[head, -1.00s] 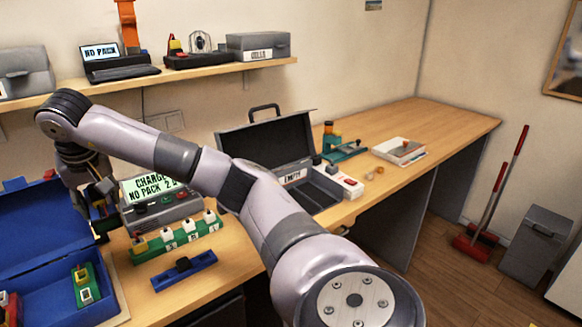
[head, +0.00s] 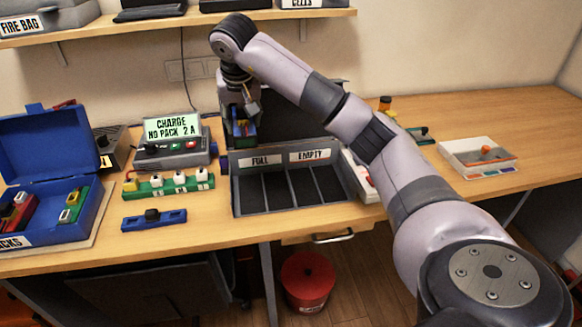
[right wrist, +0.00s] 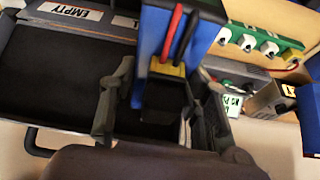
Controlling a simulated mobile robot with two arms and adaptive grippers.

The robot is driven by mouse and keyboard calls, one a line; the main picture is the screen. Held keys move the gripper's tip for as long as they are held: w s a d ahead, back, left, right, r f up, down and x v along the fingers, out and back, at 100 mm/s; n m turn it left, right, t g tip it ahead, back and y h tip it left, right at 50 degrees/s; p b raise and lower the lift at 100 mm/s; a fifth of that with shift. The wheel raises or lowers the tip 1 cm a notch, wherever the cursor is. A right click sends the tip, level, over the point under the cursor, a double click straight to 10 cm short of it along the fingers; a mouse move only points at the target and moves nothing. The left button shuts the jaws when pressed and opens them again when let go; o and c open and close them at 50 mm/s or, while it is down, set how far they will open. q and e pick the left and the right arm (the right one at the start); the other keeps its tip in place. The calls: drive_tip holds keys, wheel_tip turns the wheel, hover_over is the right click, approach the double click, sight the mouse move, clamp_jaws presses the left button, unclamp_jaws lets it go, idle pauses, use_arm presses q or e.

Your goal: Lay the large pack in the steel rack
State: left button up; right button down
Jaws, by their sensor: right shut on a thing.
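The steel rack (head: 263,212) is an open grey case on the bench with dark compartments, labelled FULL at left and EMPTY at right. My right gripper (head: 241,122) points down over the rack's back left part. It is shut on a blue pack (head: 252,128), held upright. In the right wrist view the blue pack (right wrist: 206,36) shows a yellow plug with red and black leads between the fingers of my right gripper (right wrist: 160,105). The rack's EMPTY side (right wrist: 70,80) lies left there. My arm hides part of the rack's lid. My left gripper is out of view.
An open blue box (head: 92,222) with smaller packs stands at left. A charger (head: 175,152), a green socket strip (head: 150,190) and a blue strip (head: 168,221) lie between box and rack.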

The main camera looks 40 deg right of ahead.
drive_tip(key=shift+f, duration=0.15)
drive_tip(key=p, duration=0.1)
hover_over(251, 189)
drive_tip(key=s+a, duration=0.1)
wheel_tip(251, 189, down, 7)
wheel_tip(251, 189, down, 8)
drive_tip(key=shift+d+f+p, duration=0.1)
drive_tip(key=shift+d+p, duration=0.05)
drive_tip(key=shift+p, duration=0.6)
drive_tip(key=shift+f, duration=0.45)
wheel_tip(251, 189, down, 3)
drive_tip(key=shift+s+p, duration=0.1)
drive_tip(key=shift+p, duration=0.3)
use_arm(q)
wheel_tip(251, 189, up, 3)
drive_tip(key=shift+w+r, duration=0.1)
use_arm(e)
drive_tip(key=shift+f, duration=0.2)
drive_tip(key=c, duration=1.4)
unclamp_jaws()
drive_tip(key=shift+f, duration=0.25)
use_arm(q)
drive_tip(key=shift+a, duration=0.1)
use_arm(e)
drive_tip(key=shift+o, duration=1.1)
drive_tip(key=shift+r, duration=0.1)
